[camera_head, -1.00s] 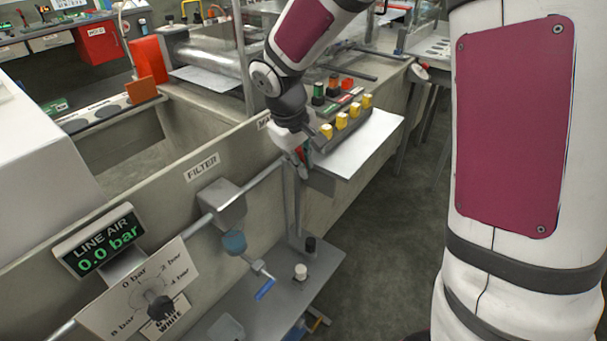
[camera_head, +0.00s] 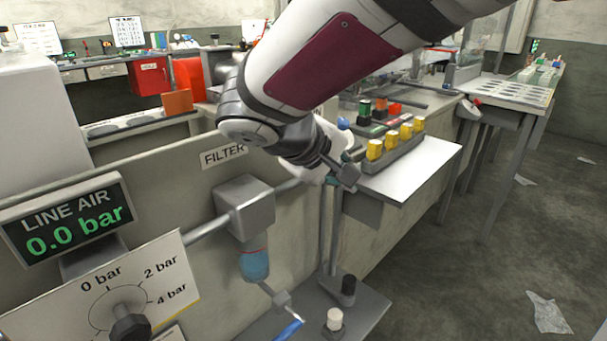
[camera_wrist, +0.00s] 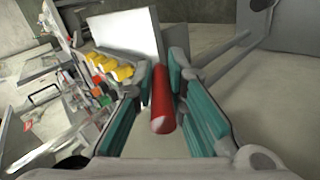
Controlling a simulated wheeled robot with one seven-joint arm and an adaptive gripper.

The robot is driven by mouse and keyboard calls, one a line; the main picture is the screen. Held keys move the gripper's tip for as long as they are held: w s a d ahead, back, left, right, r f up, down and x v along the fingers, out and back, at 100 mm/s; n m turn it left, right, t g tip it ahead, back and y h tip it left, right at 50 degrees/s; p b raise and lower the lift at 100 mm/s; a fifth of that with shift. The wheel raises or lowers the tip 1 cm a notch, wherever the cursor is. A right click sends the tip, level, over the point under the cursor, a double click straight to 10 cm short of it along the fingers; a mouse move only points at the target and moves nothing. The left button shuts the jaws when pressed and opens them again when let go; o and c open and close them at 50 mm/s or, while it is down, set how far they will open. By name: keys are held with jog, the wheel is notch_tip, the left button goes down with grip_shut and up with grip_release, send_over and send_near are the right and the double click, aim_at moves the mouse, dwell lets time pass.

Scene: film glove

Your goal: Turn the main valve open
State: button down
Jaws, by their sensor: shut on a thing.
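My gripper (camera_wrist: 162,105) is shut on a red handle (camera_wrist: 162,100), which stands between its teal finger pads in the wrist view. I take this to be the main valve's lever. In the head view my gripper (camera_head: 345,172) is at the pipe, right of the filter, and my wrist hides the lever and valve body. The line air display (camera_head: 70,222) reads 0.0 bar in green. A grey pipe runs from the filter (camera_head: 245,207) toward my gripper.
A white shelf (camera_head: 425,172) with several yellow-capped parts (camera_head: 390,145) is just right of my gripper. A pressure dial plate with a black knob (camera_head: 130,322) is at the lower left. A low grey bench (camera_head: 365,310) stands below. Floor at right is open, with scattered paper.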

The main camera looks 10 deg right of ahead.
jog(key=shift+a+f+t+h+b, duration=0.15)
jog(key=shift+f+t+h+b, duration=0.3)
jog(key=shift+b, duration=1.3)
jog(key=shift+r+t+h+b, duration=0.25)
jog(key=shift+h+b, duration=0.3)
jog(key=shift+b, duration=0.15)
jog(key=c, duration=1.6)
grip_release()
jog(key=shift+s, duration=0.1)
jog(key=v, duration=1.2)
jog(key=shift+c, duration=0.3)
